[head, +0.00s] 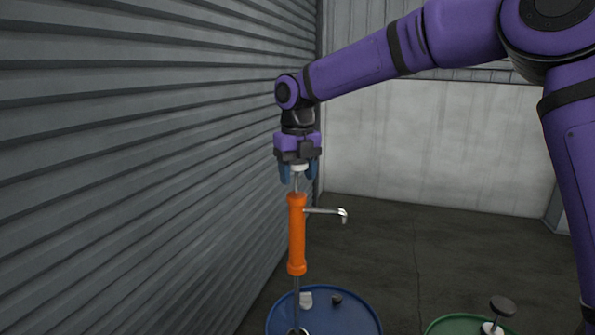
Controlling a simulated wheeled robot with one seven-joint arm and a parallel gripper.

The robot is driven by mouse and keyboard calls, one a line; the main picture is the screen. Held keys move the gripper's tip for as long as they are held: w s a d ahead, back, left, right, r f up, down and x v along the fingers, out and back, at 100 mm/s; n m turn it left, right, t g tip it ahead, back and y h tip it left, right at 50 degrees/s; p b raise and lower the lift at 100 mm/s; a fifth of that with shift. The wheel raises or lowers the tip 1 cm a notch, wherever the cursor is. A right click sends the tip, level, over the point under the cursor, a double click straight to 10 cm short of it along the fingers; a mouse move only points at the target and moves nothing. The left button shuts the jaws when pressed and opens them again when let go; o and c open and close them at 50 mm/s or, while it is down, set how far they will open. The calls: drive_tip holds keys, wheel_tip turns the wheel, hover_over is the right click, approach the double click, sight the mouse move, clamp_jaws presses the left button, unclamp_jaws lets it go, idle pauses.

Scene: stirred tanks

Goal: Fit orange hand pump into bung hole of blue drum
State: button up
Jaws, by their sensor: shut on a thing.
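The orange hand pump (297,235) hangs upright in the head view, with a curved metal spout pointing right and a thin grey tube below. My gripper (298,172) is shut on the pump's top end, near a white cap. The blue drum (360,323) is below at the bottom edge of the view, partly cut off. The pump's tube reaches down in front of the drum's top to a pale ring (299,331) at the picture's edge. I cannot tell whether the tube's end is inside the bung hole or only above it.
A small white piece (306,299) and a dark plug (337,300) are on the drum's top. A green drum (452,325) with a dark-capped fitting (502,306) stands at the right. A grey corrugated wall (130,150) runs close along the left. Floor behind the drums is clear.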

sight(297, 195)
idle(0.3)
drive_tip(key=shift+f, duration=3.1)
drive_tip(key=shift+f, duration=3.85)
drive_tip(key=shift+f, duration=4.95)
drive_tip(key=shift+f, duration=0.5)
